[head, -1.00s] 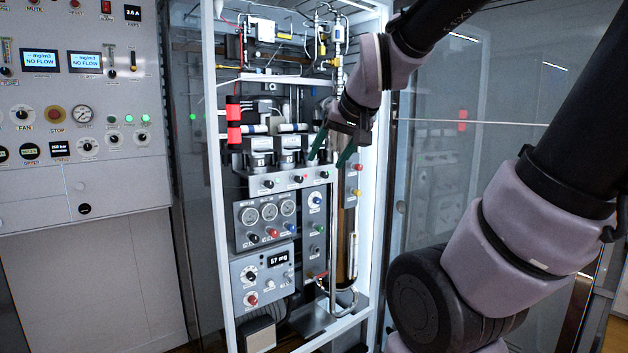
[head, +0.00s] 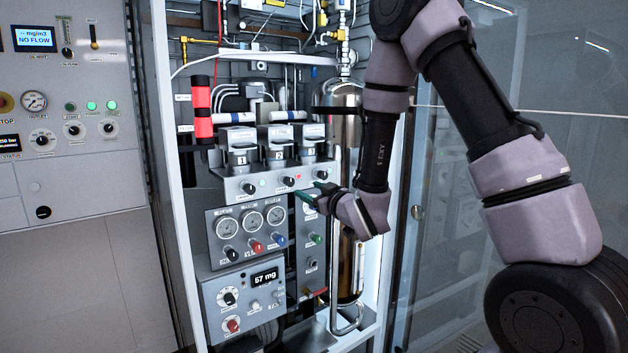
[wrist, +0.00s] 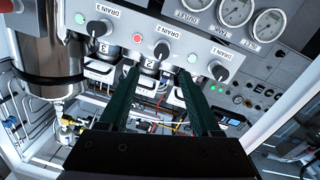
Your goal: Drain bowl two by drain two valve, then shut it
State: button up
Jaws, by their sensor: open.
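Bowl two (head: 278,155), marked 2, is the middle of three bowls above the grey drain panel. The drain two valve (head: 288,181) is a black knob on that panel with a red lamp (head: 298,177) beside it. In the wrist view, the DRAIN 2 knob (wrist: 162,51) shows upside down, with its lamp (wrist: 137,38) red. My gripper (head: 306,192) is in front of the panel near its right part. In the wrist view, my gripper (wrist: 158,70) has two green fingers spread, with the knob beyond and between their tips, apparently not touched.
The DRAIN 3 knob (wrist: 97,27) and DRAIN 1 knob (wrist: 220,72) flank drain two, each with a green lamp. Gauges (head: 250,222) and coloured knobs sit below. The white cabinet frame (head: 170,190) stands to the left. A steel cylinder (head: 348,278) stands close right.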

aim_at(291, 182)
jog(key=x, duration=1.1)
jog(key=shift+s, duration=0.1)
grip_shut()
